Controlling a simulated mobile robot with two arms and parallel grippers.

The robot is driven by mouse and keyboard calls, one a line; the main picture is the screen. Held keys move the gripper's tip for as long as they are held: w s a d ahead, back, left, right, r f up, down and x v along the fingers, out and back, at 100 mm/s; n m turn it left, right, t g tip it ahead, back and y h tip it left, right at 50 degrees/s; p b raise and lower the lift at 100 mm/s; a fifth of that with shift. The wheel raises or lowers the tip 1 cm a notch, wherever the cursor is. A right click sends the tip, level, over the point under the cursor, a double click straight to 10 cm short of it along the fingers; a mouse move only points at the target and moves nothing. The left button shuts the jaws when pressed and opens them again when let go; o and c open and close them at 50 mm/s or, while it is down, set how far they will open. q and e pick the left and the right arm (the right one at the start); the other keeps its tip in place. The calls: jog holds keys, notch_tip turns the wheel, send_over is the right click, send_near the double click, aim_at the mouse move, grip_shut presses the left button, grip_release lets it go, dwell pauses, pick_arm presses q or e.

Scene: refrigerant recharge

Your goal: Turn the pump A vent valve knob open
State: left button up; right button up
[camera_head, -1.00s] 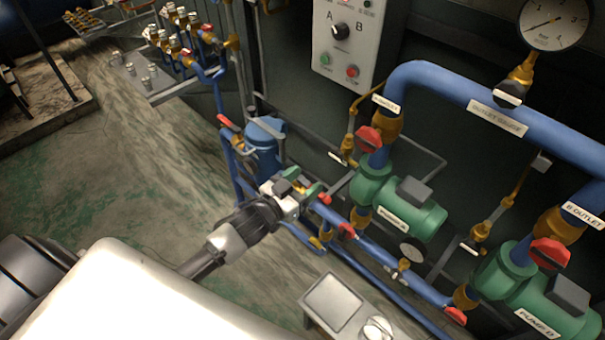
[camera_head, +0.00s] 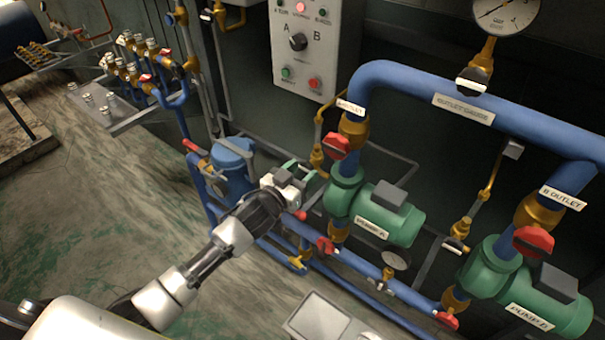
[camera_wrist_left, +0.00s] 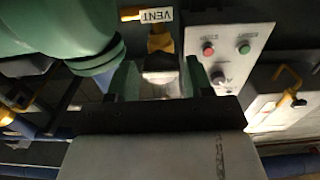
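The pump A vent valve shows in the left wrist view as a brass fitting (camera_wrist_left: 160,40) with a VENT tag (camera_wrist_left: 156,15). Its pale-fronted knob (camera_wrist_left: 162,84) lies between the green fingertips of my left gripper (camera_wrist_left: 160,80). The fingers stand apart on both sides of the knob, and I see no clear contact. In the head view my left gripper (camera_head: 302,174) is left of green pump A (camera_head: 376,216), by the brass vent pipe (camera_head: 317,154); the knob is hidden there. My right gripper is in neither view.
A control panel (camera_head: 311,50) hangs above the gripper. Blue piping (camera_head: 420,82) with red valve handles (camera_head: 337,146) runs around the pumps. A blue canister (camera_head: 232,165) stands close left of the gripper. Pump B (camera_head: 530,290) is at right.

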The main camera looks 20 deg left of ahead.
pick_arm(q)
jog(key=c, duration=0.6)
jog(key=shift+r+n+p, duration=0.25)
jog(key=shift+n+p, duration=0.55)
jog(key=shift+n, duration=0.3)
jog(key=shift+f+n+p, duration=0.1)
jog(key=shift+n+p, duration=0.25)
jog(key=shift+n, duration=0.85)
jog(key=shift+n+p, duration=0.4)
jog(key=shift+n, duration=0.8)
jog(key=shift+n+p, duration=0.35)
jog(key=shift+n, duration=0.65)
